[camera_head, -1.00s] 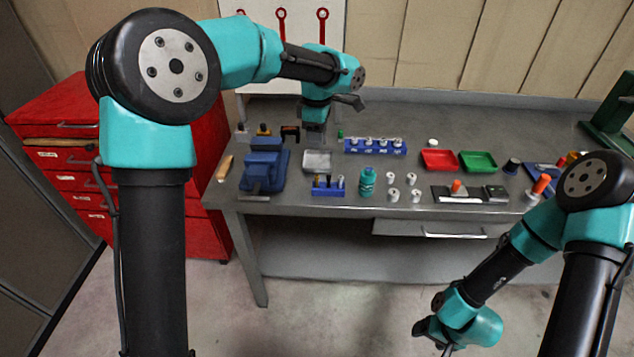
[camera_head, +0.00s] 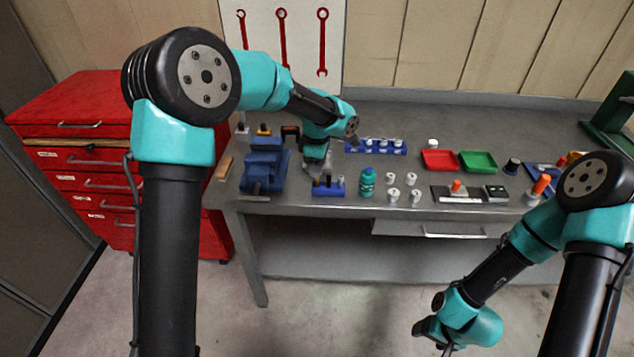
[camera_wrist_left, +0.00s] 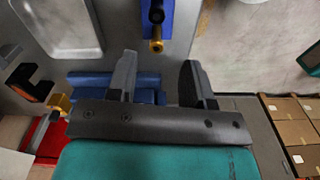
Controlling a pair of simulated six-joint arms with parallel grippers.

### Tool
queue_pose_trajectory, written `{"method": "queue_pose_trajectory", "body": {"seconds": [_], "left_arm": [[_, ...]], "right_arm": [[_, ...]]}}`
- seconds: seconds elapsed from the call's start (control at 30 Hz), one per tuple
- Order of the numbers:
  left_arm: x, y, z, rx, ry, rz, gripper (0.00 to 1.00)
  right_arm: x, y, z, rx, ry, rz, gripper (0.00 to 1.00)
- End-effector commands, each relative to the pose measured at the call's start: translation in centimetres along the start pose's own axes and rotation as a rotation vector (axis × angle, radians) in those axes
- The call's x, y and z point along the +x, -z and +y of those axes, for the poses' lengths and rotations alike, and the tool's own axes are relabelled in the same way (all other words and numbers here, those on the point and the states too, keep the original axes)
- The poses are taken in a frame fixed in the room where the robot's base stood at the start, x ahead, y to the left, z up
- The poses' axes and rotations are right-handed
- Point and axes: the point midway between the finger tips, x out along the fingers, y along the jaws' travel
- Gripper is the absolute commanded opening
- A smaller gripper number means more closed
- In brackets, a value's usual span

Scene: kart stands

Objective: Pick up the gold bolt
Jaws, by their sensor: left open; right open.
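A small gold bolt (camera_wrist_left: 157,45) shows in the left wrist view at the near end of a blue rack (camera_wrist_left: 153,9), beside darker pieces. In the head view the blue rack (camera_head: 328,190) stands near the front edge of the bench; the bolt is too small there to make out surely. My left gripper (camera_wrist_left: 158,72) is open and empty, its fingers apart on either side of the line to the bolt. In the head view this left gripper (camera_head: 317,172) is just behind and above the rack. My right gripper (camera_head: 443,346) is low in front of the bench, away from the rack.
A blue vise (camera_head: 264,168) stands left of the rack. A teal bottle (camera_head: 367,184) and several white cylinders (camera_head: 394,194) stand to its right. A metal tray (camera_wrist_left: 75,25) lies nearby. Another gold piece (camera_wrist_left: 60,102) is at the left in the wrist view.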

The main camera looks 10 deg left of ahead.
Motion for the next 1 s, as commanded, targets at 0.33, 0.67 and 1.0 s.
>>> {"method": "queue_pose_trajectory", "body": {"seconds": [0.33, 0.67, 1.0], "left_arm": [[3.3, 0.2, 0.4, 0.0, 0.003, 0.0, 0.47], [5.2, 0.1, 0.4, 0.0, -0.001, 0.0, 0.47], [5.2, 0.1, 0.4, 0.0, 0.0, 0.0, 0.47]], "right_arm": [[0.0, 0.0, 0.0, 0.0, 0.0, 0.0, 0.73], [0.0, 0.0, 0.0, 0.0, 0.0, 0.0, 0.73], [0.0, 0.0, 0.0, 0.0, 0.0, 0.0, 0.73]]}}
